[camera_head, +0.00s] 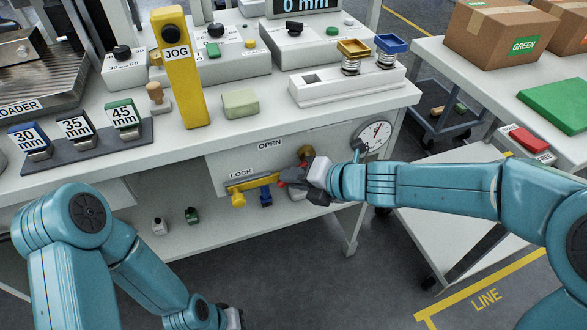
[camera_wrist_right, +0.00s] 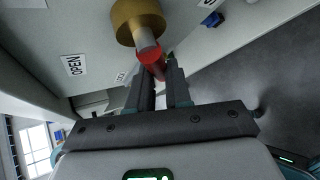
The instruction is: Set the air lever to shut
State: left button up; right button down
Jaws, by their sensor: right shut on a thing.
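The air lever has a brass hub (camera_head: 306,152) on the bench's front panel, right of the OPEN label (camera_head: 270,145). In the right wrist view its brass hub (camera_wrist_right: 138,20) carries a grey stem and a red grip (camera_wrist_right: 151,62). My right gripper (camera_head: 290,178) is shut on the red grip, below the hub. Its two dark fingers (camera_wrist_right: 158,82) sit either side of the grip in the right wrist view. A second label is cut off at that view's top edge. My left arm hangs low at the left; its gripper (camera_head: 232,318) is mostly hidden or cut off.
A yellow bar (camera_head: 250,183) by the LOCK label and a blue piece (camera_head: 265,198) are just left of my right gripper. A round gauge (camera_head: 375,136) is right of the hub. The bench top (camera_head: 270,125) holds gauge blocks and boxes. Open floor lies below.

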jog(key=shift+w+d+f+n+t+h, duration=0.3)
jog(key=shift+d+n+h, duration=0.35)
jog(key=shift+h, duration=0.7)
jog(key=shift+w+d+f+n+t+h, duration=0.1)
jog(key=shift+d+f+n+t+h, duration=0.3)
jog(key=shift+n+h, duration=0.75)
jog(key=shift+w+d+f+n+t+h, duration=0.15)
jog(key=shift+d+f+n+t+h, duration=0.3)
jog(key=shift+h, duration=1.15)
jog(key=shift+d+r, duration=0.2)
jog(key=shift+d, duration=0.05)
jog(key=c, duration=1.1)
grip_release()
jog(key=shift+o, duration=0.2)
